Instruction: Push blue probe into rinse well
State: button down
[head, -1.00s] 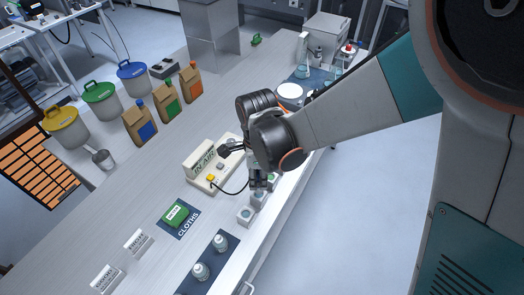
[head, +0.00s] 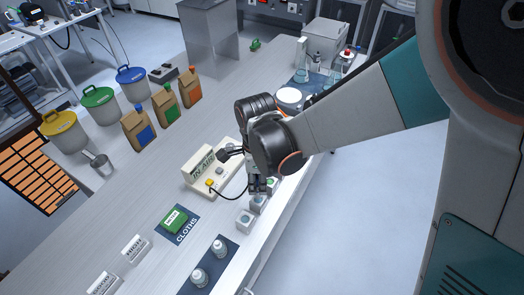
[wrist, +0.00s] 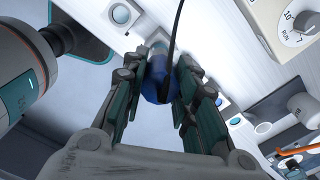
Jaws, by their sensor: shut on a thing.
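My gripper (wrist: 165,72) is shut on the blue probe (wrist: 159,82) in the wrist view, with a finger on each side. A black cable runs up from the probe. The probe points at a small white block just beyond the fingertips; its lower tip is hidden, so I cannot tell whether it is inside a well. In the head view my gripper (head: 257,186) is over a row of small white wells along the bench's right edge. The nearest well (head: 245,220) is clear of the gripper; another (head: 259,204) is right under it. I cannot tell which is the rinse well.
A meter (head: 203,171) reading "IN AIR" stands left of the gripper, with the cable looping from it. A green cloth pack (head: 174,221) lies on a blue mat. White bottles (head: 219,247) stand nearer. Paper bags (head: 138,130) and lidded bins are further left.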

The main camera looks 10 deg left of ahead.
aim_at(258, 193)
jog(key=shift+f+b, duration=2.8)
jog(key=shift+f, duration=0.3)
dwell(0.5)
jog(key=c, duration=1.2)
grip_release()
jog(key=shift+o, duration=0.4)
jog(key=o, duration=0.4)
jog(key=shift+r, duration=0.25)
jog(key=shift+r+p, duration=2)
jog(key=shift+r, duration=0.85)
